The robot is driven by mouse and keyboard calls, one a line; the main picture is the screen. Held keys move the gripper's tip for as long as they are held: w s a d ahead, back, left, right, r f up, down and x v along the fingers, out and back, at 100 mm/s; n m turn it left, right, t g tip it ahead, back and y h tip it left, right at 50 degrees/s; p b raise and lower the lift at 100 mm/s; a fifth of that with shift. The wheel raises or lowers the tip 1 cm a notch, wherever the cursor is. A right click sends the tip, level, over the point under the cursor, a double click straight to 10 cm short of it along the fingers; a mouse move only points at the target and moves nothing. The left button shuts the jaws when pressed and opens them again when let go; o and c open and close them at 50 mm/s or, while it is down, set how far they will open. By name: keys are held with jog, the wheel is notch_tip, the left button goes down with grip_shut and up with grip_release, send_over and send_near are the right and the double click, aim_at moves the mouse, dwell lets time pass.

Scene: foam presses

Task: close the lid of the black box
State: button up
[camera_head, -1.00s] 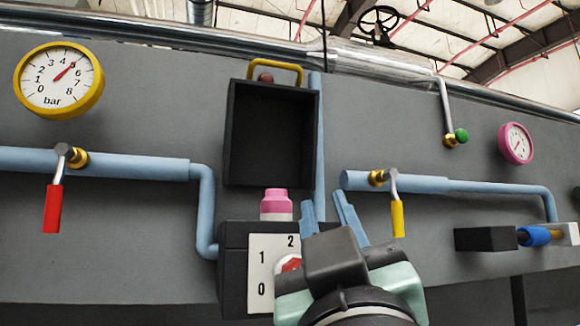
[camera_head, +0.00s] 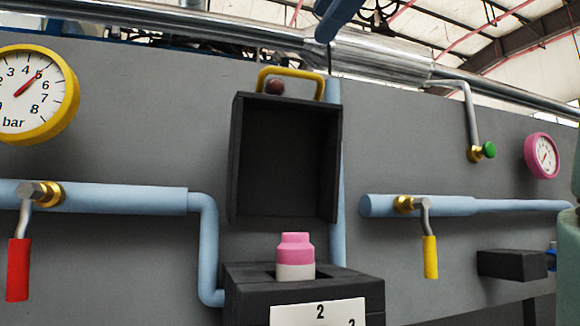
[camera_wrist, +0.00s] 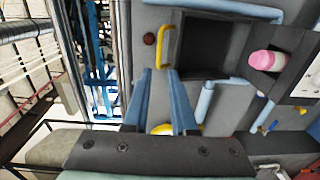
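The black box (camera_head: 250,304) stands at lower centre in the head view, with a number plate on its front. A pink and white plug-like piece (camera_head: 295,257) stands in its top opening. Its lid (camera_head: 238,160) is swung up open, hollow side facing me, with a yellow handle (camera_head: 290,72) on its top edge. In the wrist view the handle (camera_wrist: 165,48) is just beyond my fingertips, not between them, and the lid (camera_wrist: 230,40) is to its right. My gripper (camera_wrist: 160,74) is open and empty. Only a blue finger part shows in the head view, above the handle.
A yellow gauge (camera_head: 70,105) and a red-handled valve (camera_head: 18,268) are on the left. A yellow-handled valve (camera_head: 430,257), pink gauge (camera_head: 542,155) and green-knobbed lever (camera_head: 488,150) are on the right. Blue pipes (camera_head: 210,245) run beside the box and behind the lid. A metal pipe (camera_head: 380,62) crosses above.

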aim_at(292, 72)
jog(key=shift+p+x, duration=3.45)
jog(key=shift+x, duration=2.85)
grip_shut()
